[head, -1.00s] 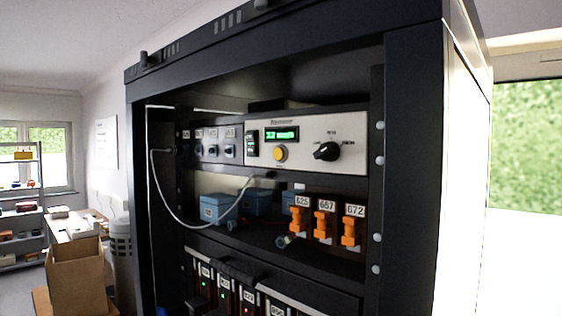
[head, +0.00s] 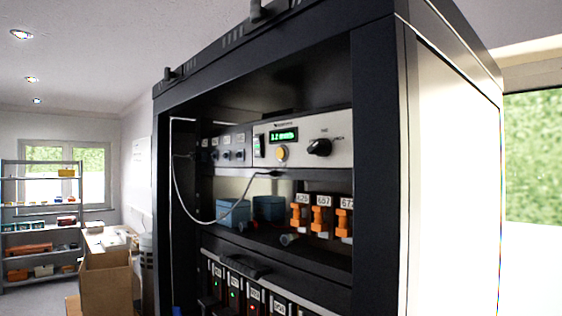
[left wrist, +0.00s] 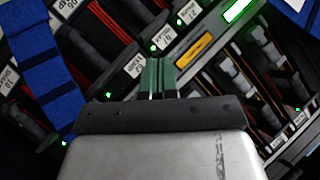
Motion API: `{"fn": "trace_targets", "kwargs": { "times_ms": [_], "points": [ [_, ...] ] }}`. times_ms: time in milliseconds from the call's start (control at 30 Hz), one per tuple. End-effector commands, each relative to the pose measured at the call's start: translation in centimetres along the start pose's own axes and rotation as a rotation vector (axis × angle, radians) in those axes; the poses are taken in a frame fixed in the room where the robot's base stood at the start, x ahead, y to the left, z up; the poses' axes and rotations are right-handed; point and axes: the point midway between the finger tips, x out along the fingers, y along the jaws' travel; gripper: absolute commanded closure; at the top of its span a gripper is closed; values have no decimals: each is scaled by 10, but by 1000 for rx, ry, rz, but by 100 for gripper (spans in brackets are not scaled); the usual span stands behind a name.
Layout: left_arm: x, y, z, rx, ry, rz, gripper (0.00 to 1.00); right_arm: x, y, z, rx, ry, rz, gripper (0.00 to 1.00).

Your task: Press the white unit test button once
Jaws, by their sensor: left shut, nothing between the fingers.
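The white-fronted unit (head: 340,145) sits in the upper part of the black rack in the head view. It has a round yellow button (head: 282,153) under a lit green display (head: 284,135), and a black knob (head: 319,147) to the right. My left gripper (left wrist: 158,68) shows in the left wrist view, with its green fingertips together and nothing between them. It is in front of labelled modules with green lights, and the yellow button cannot be made out there. Neither gripper can be made out in the head view.
The black rack frame (head: 378,180) borders the opening on the right. Orange switches (head: 321,219) and blue boxes (head: 233,211) stand on the shelf below the unit. A grey cable (head: 186,205) hangs at the left. A cardboard box (head: 107,284) is left of the rack.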

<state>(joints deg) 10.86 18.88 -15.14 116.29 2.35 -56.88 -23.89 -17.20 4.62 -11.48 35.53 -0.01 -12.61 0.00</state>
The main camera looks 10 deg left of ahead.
Motion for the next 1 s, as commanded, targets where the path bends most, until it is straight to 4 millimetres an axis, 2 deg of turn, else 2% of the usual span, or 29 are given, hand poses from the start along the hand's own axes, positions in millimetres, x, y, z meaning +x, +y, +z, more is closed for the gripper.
{"fn": "trace_targets", "kwargs": {
  "times_ms": [33,100,300,767,1000],
  "points": [
    [-10,-16,-19,34,43,-33,100,2,0,0,0,0,0,49],
    [-23,-37,-45,89,97,-79,100,2,0,0,0,0,0,49],
    [-56,-96,-113,259,242,-227,100,-1,0,0,0,0,0,49],
    [-146,-216,-244,666,490,-653,100,-4,-1,-1,1,0,-1,49],
    [-216,-272,-304,880,563,-930,100,-4,-1,-1,1,0,-1,49]
  ]
}}
